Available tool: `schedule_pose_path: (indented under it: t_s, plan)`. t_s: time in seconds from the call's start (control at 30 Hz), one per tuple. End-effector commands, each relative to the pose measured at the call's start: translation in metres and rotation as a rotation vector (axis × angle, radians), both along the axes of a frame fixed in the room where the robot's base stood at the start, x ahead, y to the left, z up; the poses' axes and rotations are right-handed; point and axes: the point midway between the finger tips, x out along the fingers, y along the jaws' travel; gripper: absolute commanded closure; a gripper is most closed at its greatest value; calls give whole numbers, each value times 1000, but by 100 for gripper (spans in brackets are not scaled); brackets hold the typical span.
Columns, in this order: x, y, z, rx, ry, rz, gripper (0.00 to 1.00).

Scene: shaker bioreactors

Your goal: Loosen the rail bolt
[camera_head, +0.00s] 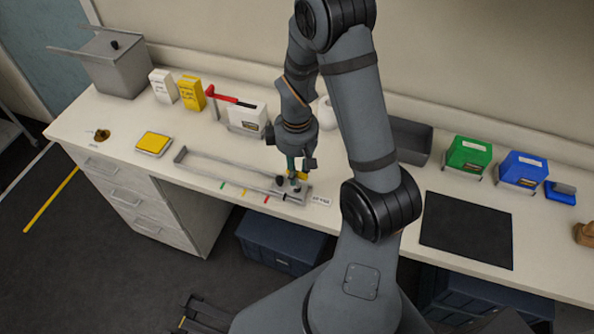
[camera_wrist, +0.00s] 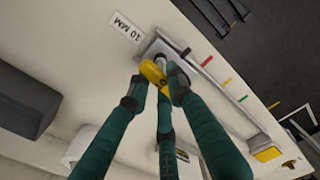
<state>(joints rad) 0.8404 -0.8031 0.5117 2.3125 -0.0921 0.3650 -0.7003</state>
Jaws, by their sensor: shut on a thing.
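My gripper (camera_head: 294,174) points down at the right end of a grey metal rail frame (camera_head: 228,162) on the bench. In the wrist view its green fingers (camera_wrist: 158,80) are closed around a small yellow piece (camera_wrist: 153,71) over the rail's end block (camera_wrist: 159,46). The yellow piece also shows beside the fingers in the head view (camera_head: 303,176). The fingers cover much of the bolt area, and I cannot tell whether the yellow piece is the bolt or a tool on it. A dark knob (camera_wrist: 186,52) stands beside it on the block.
A "10 MM" label (camera_wrist: 125,31) lies beside the end block. Green, yellow and red marks line the rail's front. A yellow-topped pad (camera_head: 154,143) lies left, a black mat (camera_head: 466,230) right. A white box with a red-handled tool (camera_head: 226,98) stands behind.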

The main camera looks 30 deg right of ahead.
Motion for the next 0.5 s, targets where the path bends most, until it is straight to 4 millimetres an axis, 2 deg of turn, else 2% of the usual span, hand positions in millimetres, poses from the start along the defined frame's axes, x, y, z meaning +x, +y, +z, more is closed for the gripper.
schedule_pose_path:
  t_s: [0.03, 0.23, 0.5]
  plan:
    - [-6, 1, -3, 1, 18, 62, 100]
    - [-6, 3, -3, 3, 18, 303, 100]
    - [-6, 3, -4, 3, 17, 336, 100]
